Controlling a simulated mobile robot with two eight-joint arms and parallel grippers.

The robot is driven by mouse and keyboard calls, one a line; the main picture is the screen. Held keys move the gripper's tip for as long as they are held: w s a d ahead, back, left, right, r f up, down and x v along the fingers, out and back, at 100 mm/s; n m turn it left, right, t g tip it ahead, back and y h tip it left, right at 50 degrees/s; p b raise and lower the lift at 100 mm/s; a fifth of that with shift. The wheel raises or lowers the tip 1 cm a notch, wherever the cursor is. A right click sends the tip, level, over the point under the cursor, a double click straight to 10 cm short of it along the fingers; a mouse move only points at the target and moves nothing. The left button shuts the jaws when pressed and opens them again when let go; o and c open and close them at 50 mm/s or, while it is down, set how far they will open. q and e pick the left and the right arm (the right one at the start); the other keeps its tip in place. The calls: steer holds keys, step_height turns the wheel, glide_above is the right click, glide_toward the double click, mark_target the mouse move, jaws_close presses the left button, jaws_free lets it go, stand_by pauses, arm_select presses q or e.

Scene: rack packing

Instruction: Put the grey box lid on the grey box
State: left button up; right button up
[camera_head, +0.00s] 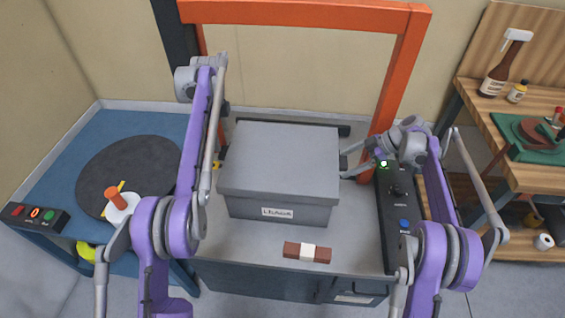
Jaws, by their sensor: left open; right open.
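The grey box (250,208) stands on the grey worktop, with a white label on its front. The grey box lid (280,160) lies flat over its top, its rim overhanging the box walls. It looks level; whether it is fully seated is hard to tell. My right gripper (350,163) is open at the right side of the lid, fingers pointing toward it; contact is unclear. My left gripper (220,140) is open by the lid's left side, largely hidden behind my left forearm.
An orange frame (310,14) arches behind the box. A black control panel (398,205) is at the right. A dark round turntable (125,178) is left; a wooden bench (475,95) with bottles is right.

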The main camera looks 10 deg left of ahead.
arm_select(q)
steer(key=shift+r, duration=0.25)
arm_select(e)
steer(key=v, duration=1.2)
stand_by(0.4)
